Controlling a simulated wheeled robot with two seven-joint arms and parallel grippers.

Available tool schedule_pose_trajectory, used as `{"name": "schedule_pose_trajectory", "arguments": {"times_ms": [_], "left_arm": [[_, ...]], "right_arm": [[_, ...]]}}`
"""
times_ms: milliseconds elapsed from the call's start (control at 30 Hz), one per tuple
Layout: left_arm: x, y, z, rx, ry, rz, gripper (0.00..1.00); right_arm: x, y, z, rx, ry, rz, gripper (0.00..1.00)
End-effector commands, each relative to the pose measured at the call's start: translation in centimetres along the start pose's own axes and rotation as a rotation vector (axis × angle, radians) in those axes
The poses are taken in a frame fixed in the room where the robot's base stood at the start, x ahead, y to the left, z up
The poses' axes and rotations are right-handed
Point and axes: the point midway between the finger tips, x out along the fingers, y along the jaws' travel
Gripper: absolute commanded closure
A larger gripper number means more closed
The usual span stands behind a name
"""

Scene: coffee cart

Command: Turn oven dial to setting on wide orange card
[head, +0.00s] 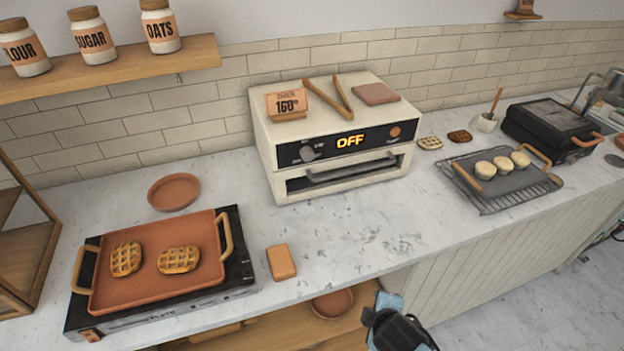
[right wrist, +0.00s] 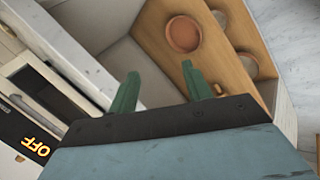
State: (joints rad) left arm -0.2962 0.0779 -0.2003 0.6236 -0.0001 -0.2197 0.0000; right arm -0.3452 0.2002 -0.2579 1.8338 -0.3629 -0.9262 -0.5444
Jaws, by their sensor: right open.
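The white oven (head: 330,140) stands against the tiled wall on the counter in the head view. Its display (head: 350,141) reads OFF. A round grey dial (head: 307,153) sits left of the display. The wide orange card (head: 287,103) stands on top of the oven and reads 160. In the right wrist view the oven display (right wrist: 37,147) shows at the lower left. My right gripper (right wrist: 158,82) is open and empty, with green fingers apart, near the counter's front edge; its arm shows at the bottom of the head view. My left gripper is out of view.
Tongs (head: 338,98) and a flat brown slab (head: 376,93) lie on the oven. A griddle tray (head: 158,283) with two waffles is at left, a wire rack (head: 500,180) at right. Bowls (right wrist: 183,34) sit on a lower shelf.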

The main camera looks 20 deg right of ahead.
Motion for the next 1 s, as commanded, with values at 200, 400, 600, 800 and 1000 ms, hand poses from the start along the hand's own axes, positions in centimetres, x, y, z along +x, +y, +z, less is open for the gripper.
{"name": "schedule_pose_trajectory", "arguments": {"times_ms": [200, 400, 600, 800, 1000], "left_arm": [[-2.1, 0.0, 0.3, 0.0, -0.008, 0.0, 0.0], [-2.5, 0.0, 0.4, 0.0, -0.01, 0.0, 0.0], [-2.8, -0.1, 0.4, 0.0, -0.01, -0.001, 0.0], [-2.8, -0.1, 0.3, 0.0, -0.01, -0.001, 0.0], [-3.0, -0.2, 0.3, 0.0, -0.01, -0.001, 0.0]], "right_arm": [[-6.1, 11.5, -4.4, -0.488, 0.001, 0.334, 0.51], [-8.2, 17.9, -9.1, -1.125, -0.111, 0.676, 0.51], [-9.4, 20.8, -13.6, -1.726, -0.315, 0.962, 0.51], [-9.6, 21.4, -15.5, -1.977, -0.432, 1.073, 0.51], [-8.4, 22.8, -16.9, -1.994, -0.443, 1.081, 0.51]]}}
